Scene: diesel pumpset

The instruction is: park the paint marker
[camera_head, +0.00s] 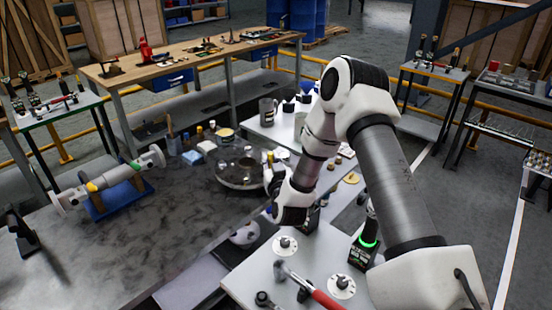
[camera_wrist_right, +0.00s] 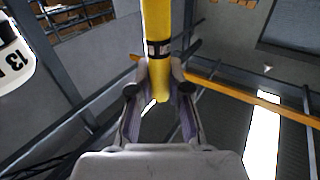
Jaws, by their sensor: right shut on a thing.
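The paint marker, a yellow cylinder with a dark printed band (camera_wrist_right: 157,22), stands between the fingertips in the right wrist view. My right gripper (camera_wrist_right: 158,74) is shut on it, one finger on each side. The marker runs up out of the top of that view, so its far end is hidden. In the head view my right arm reaches over the front white table, and its wrist covers the gripper and marker. No holder for the marker can be made out for certain. My left gripper does not show in either view.
A red-handled hammer (camera_head: 322,297) and round white pieces (camera_head: 285,245) lie on the white table (camera_head: 255,275). A black device with a green ring (camera_head: 362,253) stands beside my arm. A dark bench (camera_head: 130,245) holds a grey pipe assembly (camera_head: 112,178) and a round tray (camera_head: 240,181).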

